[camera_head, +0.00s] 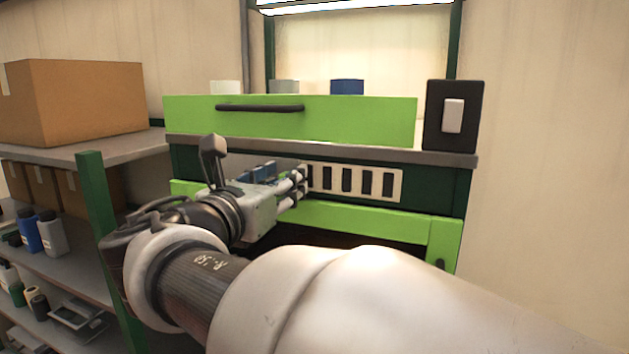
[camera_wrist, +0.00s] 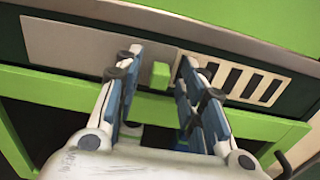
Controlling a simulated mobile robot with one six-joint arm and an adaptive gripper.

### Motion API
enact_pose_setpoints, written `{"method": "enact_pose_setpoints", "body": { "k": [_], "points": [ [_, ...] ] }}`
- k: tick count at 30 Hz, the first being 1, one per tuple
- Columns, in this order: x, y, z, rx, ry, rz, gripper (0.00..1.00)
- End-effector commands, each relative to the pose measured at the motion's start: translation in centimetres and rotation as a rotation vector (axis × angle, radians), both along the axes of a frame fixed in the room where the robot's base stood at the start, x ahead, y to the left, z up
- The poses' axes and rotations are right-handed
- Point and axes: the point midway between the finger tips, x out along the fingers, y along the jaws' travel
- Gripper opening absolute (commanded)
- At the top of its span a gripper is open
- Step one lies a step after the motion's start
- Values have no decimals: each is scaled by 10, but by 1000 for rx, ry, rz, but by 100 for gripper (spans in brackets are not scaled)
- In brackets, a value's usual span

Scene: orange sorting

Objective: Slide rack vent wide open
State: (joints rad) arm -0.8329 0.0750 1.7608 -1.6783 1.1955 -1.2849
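The rack vent is a beige slotted plate (camera_head: 355,183) with several dark slots showing. It is set in the dark green band under the counter and also shows in the wrist view (camera_wrist: 240,80). A plain grey plate (camera_wrist: 75,45) lies to its left, with a small green knob (camera_wrist: 160,75) near the grey plate's right end. My gripper (camera_wrist: 161,58) is open, with one finger on each side of the knob and visible gaps between. In the head view my gripper (camera_head: 301,181) is at the vent's left end and hides the knob.
A green drawer front (camera_head: 350,120) with a black handle (camera_head: 260,107) is above the vent. A green frame bar (camera_head: 365,222) runs below it. A black switch box (camera_head: 454,116) stands at the counter's right end. Shelves with a cardboard box (camera_head: 75,100) and bottles are at left.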

Motion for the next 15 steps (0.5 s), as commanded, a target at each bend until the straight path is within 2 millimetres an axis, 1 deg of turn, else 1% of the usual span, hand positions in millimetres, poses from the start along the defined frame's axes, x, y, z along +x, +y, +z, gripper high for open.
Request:
{"method": "enact_pose_setpoints", "body": {
  "k": [2, 5, 15],
  "points": [
    [-1, 0, 0, 0, 0, 0, 37],
    [-7, 3, 0, 0, 0, 2, 37],
    [-57, 22, 0, 0, 0, 4, 37]
  ]
}}
